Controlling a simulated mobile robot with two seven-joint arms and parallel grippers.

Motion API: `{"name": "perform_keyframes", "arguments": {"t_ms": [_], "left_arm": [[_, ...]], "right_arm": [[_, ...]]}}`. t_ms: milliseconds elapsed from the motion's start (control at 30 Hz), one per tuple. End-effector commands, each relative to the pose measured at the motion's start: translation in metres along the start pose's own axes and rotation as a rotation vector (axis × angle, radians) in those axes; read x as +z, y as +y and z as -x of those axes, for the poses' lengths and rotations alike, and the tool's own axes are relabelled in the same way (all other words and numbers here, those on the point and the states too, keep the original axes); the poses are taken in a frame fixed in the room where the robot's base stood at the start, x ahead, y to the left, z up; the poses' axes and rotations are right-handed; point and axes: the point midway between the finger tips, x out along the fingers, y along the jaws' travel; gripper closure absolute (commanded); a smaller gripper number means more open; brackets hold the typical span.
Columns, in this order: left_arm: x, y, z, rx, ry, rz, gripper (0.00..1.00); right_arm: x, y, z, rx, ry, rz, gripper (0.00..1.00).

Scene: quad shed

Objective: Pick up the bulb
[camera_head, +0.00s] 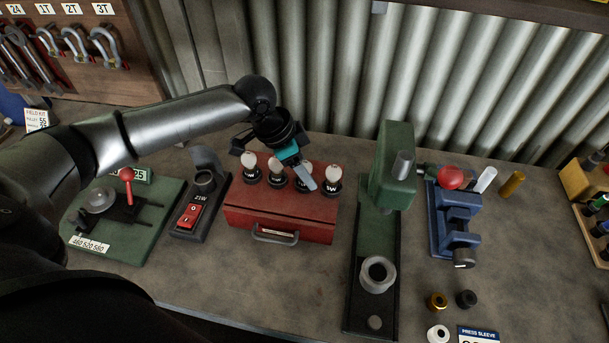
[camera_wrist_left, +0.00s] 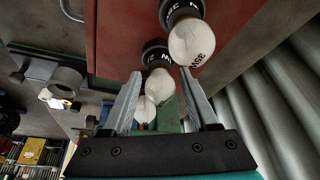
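Several bulbs with white globes stand upright in black sockets along the top of a red box (camera_head: 280,213). In the head view, a bulb (camera_head: 249,160) is at the left end and another bulb (camera_head: 333,174) at the right end; my gripper partly hides those between. My left gripper (camera_head: 303,176) points down over the row, at its right half. In the left wrist view its two fingers (camera_wrist_left: 161,84) are apart, with a bulb (camera_wrist_left: 158,84) showing between them; I cannot tell whether they touch it. A nearer bulb (camera_wrist_left: 192,42) is beyond the fingertips. My right gripper is not in view.
A lamp tester (camera_head: 190,215) with a red switch stands left of the box, beside a green-based device (camera_head: 130,235). A green press (camera_head: 392,170) and a blue vise (camera_head: 455,215) stand to the right. Corrugated metal wall (camera_head: 330,70) closes the back. Bench in front of the box is clear.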

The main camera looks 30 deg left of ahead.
Motion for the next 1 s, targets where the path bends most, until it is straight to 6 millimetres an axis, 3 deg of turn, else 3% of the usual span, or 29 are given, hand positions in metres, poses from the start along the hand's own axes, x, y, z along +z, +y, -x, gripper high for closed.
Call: {"name": "perform_keyframes", "arguments": {"t_ms": [67,500,1000], "left_arm": [[0.0,0.0,0.0002,0.0,0.0,0.0,0.5],[0.0,-0.0001,0.0004,0.0,0.0,0.0,0.99],[-0.003,-0.0005,0.0064,-0.001,0.002,0.0,1.0]], "right_arm": [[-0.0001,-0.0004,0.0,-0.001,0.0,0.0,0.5],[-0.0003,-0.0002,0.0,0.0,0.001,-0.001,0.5],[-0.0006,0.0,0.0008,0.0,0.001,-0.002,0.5]]}}
